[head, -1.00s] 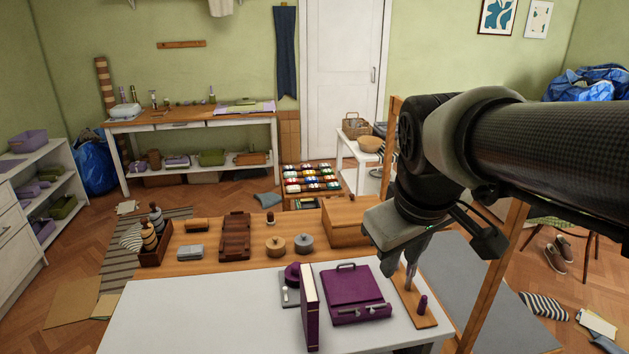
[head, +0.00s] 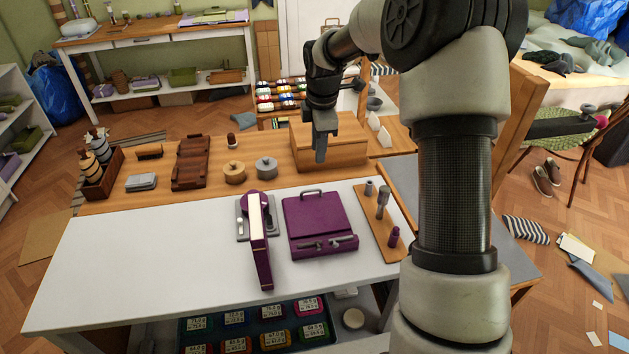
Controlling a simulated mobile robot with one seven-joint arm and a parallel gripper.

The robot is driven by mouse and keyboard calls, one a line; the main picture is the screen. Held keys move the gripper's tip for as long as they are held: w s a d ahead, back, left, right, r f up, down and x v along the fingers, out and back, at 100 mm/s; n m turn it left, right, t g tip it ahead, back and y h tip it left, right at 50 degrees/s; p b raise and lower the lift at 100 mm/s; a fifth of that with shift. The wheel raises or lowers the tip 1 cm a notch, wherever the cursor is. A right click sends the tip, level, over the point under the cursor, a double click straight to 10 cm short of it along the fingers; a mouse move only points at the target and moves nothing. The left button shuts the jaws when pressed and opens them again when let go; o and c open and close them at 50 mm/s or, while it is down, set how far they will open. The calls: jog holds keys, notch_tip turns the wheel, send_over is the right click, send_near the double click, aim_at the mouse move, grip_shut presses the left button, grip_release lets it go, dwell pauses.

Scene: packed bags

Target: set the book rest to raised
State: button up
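The book rest (head: 320,219) looks to be the purple panel lying flat on the white tabletop. It has a handle at its far edge and a ledge with small grey fittings along its near edge. My gripper (head: 320,154) points down beyond the book rest, in front of the wooden box, apart from the panel. I see it nearly edge-on, so its finger opening cannot be made out. No object shows clearly in it.
A wooden board with pegs (head: 379,220) lies on the right. A wooden box (head: 345,143) stands behind. The white tabletop (head: 150,262) is clear at left.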

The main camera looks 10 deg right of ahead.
send_over(316, 198)
notch_tip(316, 198, down, 15)
jog(key=shift+f+b, duration=0.1)
jog(key=shift+b, duration=0.25)
grip_shut()
dwell(1.3)
